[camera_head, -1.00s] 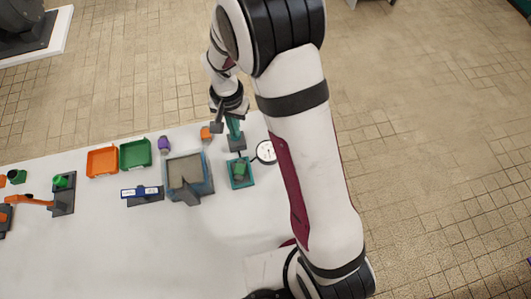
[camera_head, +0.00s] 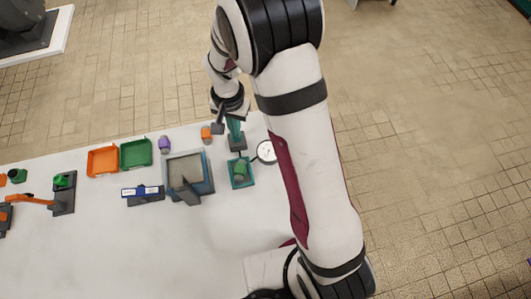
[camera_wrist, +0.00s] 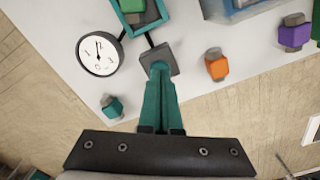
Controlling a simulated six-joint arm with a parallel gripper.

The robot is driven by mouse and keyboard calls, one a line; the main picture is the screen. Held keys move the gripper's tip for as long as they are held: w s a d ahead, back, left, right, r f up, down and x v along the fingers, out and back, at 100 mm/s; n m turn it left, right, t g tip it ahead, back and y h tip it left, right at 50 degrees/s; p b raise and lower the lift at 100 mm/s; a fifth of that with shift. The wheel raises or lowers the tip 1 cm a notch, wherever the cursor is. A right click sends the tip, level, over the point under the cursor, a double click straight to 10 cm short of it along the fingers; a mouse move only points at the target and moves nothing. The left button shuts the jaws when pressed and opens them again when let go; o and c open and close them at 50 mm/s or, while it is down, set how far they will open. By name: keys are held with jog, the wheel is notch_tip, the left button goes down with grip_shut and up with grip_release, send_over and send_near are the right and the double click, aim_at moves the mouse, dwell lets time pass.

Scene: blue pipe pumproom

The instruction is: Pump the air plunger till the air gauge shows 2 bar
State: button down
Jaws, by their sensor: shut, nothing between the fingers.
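The air gauge (camera_wrist: 98,54) is a round white dial in a black rim, beside the dark pump base (camera_wrist: 160,58). It also shows in the head view (camera_head: 266,151), right of the teal tray. In the wrist view its needle points roughly toward the top of the picture; the numerals are too small to read. My gripper (camera_wrist: 160,72) has teal fingers, shut and empty, pointing down at the pump base. In the head view my gripper (camera_head: 236,136) is over the same base. The fingers hide the plunger, so I cannot tell its height or whether they touch it.
A teal tray (camera_head: 232,184) with a green piece (camera_head: 240,169) stands in front of the base. An orange piece (camera_wrist: 217,66), a purple piece (camera_wrist: 294,34) and a teal piece (camera_wrist: 112,107) stand nearby. Orange (camera_head: 90,163) and green (camera_head: 123,157) bins are left. The front table is clear.

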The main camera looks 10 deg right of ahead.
jog(key=shift+f, duration=0.1)
dwell(0.7)
notch_tip(320, 180, up, 8)
dwell(0.6)
jog(key=s+d+r, duration=0.1)
jog(key=s+r, duration=0.2)
jog(key=s, duration=0.5)
jog(key=s+d+r+y, duration=0.1)
jog(key=s+d+r, duration=0.1)
jog(key=s, duration=0.6)
jog(key=s+d+r, duration=0.1)
jog(key=s+r, duration=0.3)
jog(key=s, duration=0.4)
jog(key=shift+d+y, duration=0.35)
jog(key=shift+y, duration=0.05)
